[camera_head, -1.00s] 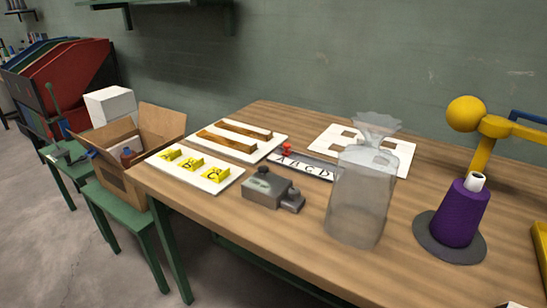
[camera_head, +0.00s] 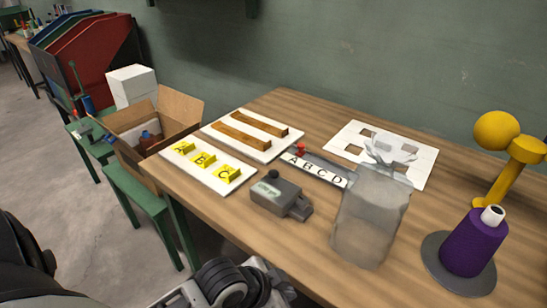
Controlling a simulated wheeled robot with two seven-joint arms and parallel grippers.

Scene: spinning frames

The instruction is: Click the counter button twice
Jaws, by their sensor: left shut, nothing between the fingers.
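The counter (camera_head: 276,196) is a small grey box near the front edge of the wooden table. It has a dark round button (camera_head: 273,174) on top, a pale display on its sloped face and a smaller block at its right end. My left gripper (camera_head: 272,275) is at the bottom of the head view, in front of the table edge and nearer to me than the counter. It is shut and empty, clearly apart from the counter. Its fingers are small and partly cut off by the frame. My right gripper does not show.
A translucent grey bag-like container (camera_head: 368,222) stands right of the counter. Behind the counter lies an A B C D slider (camera_head: 317,169) with a red knob. A white board with yellow letter blocks (camera_head: 205,164) is at left. A purple cone (camera_head: 472,243) stands at far right.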

